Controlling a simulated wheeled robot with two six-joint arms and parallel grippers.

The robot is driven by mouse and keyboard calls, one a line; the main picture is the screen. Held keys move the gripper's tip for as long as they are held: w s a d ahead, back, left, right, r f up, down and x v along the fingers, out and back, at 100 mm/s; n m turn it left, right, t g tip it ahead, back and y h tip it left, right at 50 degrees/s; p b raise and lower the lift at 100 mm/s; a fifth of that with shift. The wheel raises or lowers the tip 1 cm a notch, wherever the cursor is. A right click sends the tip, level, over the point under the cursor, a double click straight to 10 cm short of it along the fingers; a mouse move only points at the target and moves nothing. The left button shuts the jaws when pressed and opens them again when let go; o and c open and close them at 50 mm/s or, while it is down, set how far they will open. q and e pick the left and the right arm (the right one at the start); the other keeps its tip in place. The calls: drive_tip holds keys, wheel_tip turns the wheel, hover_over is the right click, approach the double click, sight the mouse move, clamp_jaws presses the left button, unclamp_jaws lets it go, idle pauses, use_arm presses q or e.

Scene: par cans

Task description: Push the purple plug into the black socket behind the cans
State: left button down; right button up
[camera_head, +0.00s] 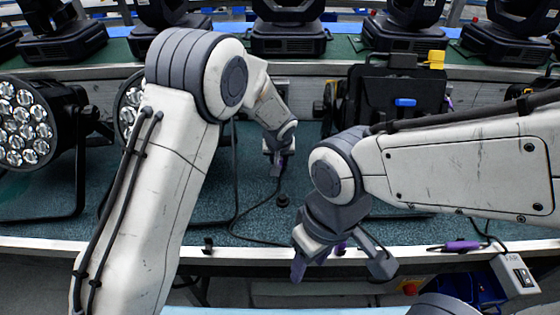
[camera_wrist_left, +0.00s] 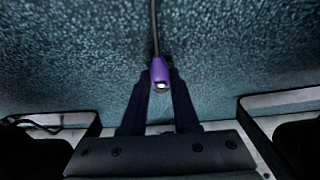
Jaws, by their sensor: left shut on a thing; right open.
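My left gripper (camera_head: 278,160) is over the green-blue table surface, beyond my left arm's large joint. In the left wrist view my left gripper (camera_wrist_left: 159,100) is shut on a purple plug (camera_wrist_left: 160,70), which has a pale end and a dark cable running up the picture. A small black cylindrical piece (camera_head: 282,199) is by the cable below this gripper; I cannot tell whether it is the socket. My right gripper (camera_head: 338,264) is open, fingers apart and pointing down near the table's front edge. A par can (camera_head: 130,105) is partly hidden by my left arm.
Another par can (camera_head: 25,125) stands at the left on its black stand. A black case-like unit (camera_head: 400,95) stands at the back right. Another purple connector (camera_head: 462,245) lies near the front edge by a white switch box (camera_head: 515,275). Moving-head lights line the back shelf.

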use_arm(q)
drive_tip(key=shift+r+p, duration=1.4)
drive_tip(key=shift+r, duration=0.85)
drive_tip(key=w+r+p, duration=0.2)
drive_tip(key=p, duration=0.1)
drive_tip(key=shift+w+r+p, duration=0.25)
drive_tip(key=shift+w+p, duration=0.1)
drive_tip(key=shift+p, duration=0.05)
drive_tip(key=w+r+p, duration=0.5)
drive_tip(key=w+p, duration=0.3)
drive_tip(key=w, duration=0.4)
drive_tip(key=shift+w, duration=0.15)
drive_tip(key=shift+w+r, duration=0.1)
drive_tip(key=shift+w, duration=0.05)
drive_tip(key=shift+w, duration=0.3)
